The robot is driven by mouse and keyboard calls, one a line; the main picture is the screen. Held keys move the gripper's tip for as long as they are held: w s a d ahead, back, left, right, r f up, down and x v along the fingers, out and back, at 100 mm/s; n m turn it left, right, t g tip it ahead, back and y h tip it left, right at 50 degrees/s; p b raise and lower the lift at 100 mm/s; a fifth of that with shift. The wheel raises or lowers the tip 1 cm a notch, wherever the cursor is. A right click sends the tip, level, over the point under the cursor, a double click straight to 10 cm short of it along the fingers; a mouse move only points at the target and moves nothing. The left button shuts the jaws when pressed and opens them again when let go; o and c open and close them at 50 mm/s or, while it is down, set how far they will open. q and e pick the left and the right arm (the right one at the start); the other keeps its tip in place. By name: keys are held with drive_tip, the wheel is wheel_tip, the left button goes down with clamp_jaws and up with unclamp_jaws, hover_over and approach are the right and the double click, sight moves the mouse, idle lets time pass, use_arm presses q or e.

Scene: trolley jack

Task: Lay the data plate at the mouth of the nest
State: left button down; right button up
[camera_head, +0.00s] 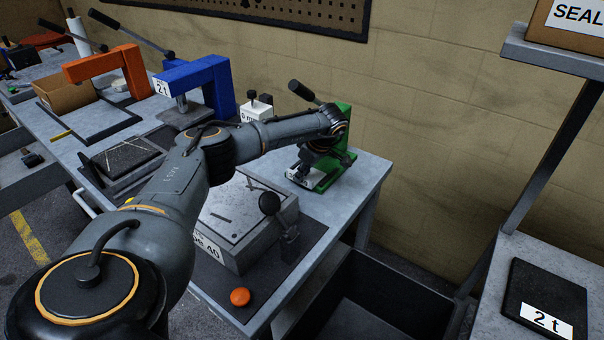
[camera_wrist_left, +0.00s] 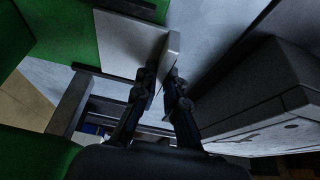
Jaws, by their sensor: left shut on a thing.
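A thin pale grey plate (camera_wrist_left: 173,52), taken as the data plate, shows nearly edge-on between my left fingertips in the left wrist view. My left gripper (camera_wrist_left: 163,88) is shut on it. In the head view, my left gripper (camera_head: 316,160) is low at the front of the green press (camera_head: 340,122). A white-labelled piece (camera_head: 301,175) sits at the press foot there. In the wrist view a flat pale grey surface (camera_wrist_left: 125,42) lies just left of the plate, beside green metal. I cannot tell whether the plate touches it. The mouth of the nest cannot be made out clearly.
A grey box (camera_head: 245,210) stands on the bench in front of the press, and an orange button (camera_head: 240,297) is near the bench edge. Blue (camera_head: 205,85) and orange (camera_head: 105,62) presses stand farther left. A dark bin (camera_head: 375,300) is below the bench.

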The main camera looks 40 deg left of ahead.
use_arm(q)
drive_tip(key=shift+f, duration=0.25)
drive_tip(key=c, duration=1.3)
unclamp_jaws()
drive_tip(key=shift+c, duration=0.2)
drive_tip(key=v, duration=1.2)
